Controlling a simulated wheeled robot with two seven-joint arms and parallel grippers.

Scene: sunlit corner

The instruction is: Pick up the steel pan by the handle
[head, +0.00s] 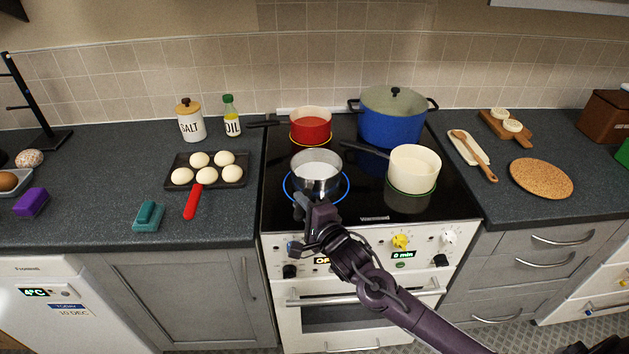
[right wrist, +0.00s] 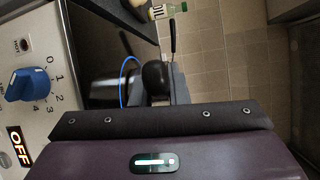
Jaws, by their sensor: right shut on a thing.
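The steel pan (head: 317,185) is on the front left of the black hob, inside a blue ring; its side also shows in the right wrist view (right wrist: 104,88). Its handle points toward the front and is mostly hidden by my gripper in the head view. In the right wrist view the dark rounded handle end (right wrist: 155,78) is at the jaws. My right gripper (head: 304,206) is shut on the handle, in front of the pan and above the stove's front edge. My left gripper is not in view.
A red pot (head: 311,131) stands behind the pan, a blue pot (head: 391,122) behind right, and a cream pan (head: 413,170) to the right.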

